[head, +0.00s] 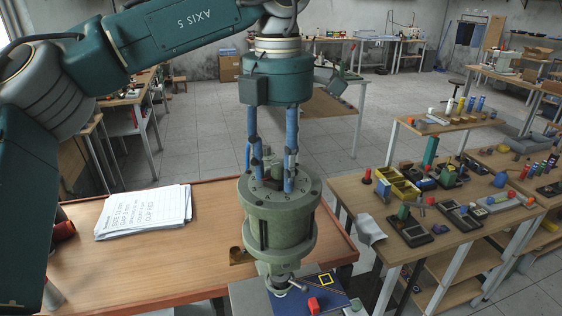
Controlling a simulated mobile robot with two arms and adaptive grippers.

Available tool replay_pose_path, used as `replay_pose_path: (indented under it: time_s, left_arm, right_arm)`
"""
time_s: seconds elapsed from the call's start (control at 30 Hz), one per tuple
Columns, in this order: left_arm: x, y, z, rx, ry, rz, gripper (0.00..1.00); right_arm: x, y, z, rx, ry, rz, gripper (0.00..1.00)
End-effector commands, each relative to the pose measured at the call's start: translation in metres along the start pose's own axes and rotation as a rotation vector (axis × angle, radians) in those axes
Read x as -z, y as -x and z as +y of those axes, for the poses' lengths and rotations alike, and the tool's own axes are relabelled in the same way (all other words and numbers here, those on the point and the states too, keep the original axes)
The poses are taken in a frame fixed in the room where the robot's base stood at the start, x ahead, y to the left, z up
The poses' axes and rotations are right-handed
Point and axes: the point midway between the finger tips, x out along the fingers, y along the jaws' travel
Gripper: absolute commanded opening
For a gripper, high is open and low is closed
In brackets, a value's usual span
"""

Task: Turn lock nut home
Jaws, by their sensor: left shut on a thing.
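My left arm comes in from the upper left and its gripper (279,275) hangs pointing down, below a grey-green round body with two blue tubes. The gripper is shut on a small grey metal piece (281,285), which looks like the lock nut. The piece sits low over the grey and dark blue fixture (258,300) at the bottom edge. The gripper body hides most of the jaws and the part beneath. I cannot tell how far the nut is seated. My right gripper is not in view.
Papers (145,212) lie on the wooden table (140,265). A cluttered bench (450,240) stands to the right.

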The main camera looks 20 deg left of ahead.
Motion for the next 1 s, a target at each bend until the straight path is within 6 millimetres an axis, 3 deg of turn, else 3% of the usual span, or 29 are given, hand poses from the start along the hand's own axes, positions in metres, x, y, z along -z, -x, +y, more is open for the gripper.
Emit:
replay_pose_path:
  time_s: [0.4,0.93,0.97,1.0]
  left_arm:
    - [0.0032,-0.0032,0.0008,0.004,-0.177,0.015,0.14]
    - [0.0034,-0.0026,0.0015,0.002,-0.197,0.015,0.14]
    - [0.0034,-0.0026,0.0015,0.002,-0.197,0.015,0.46]
    - [0.0032,-0.0025,0.0015,0.002,-0.196,0.014,0.54]
  right_arm:
    - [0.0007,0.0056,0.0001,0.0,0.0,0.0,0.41]
    - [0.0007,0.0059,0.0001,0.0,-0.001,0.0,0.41]
    - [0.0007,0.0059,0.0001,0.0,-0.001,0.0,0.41]
    - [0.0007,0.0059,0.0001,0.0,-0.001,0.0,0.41]
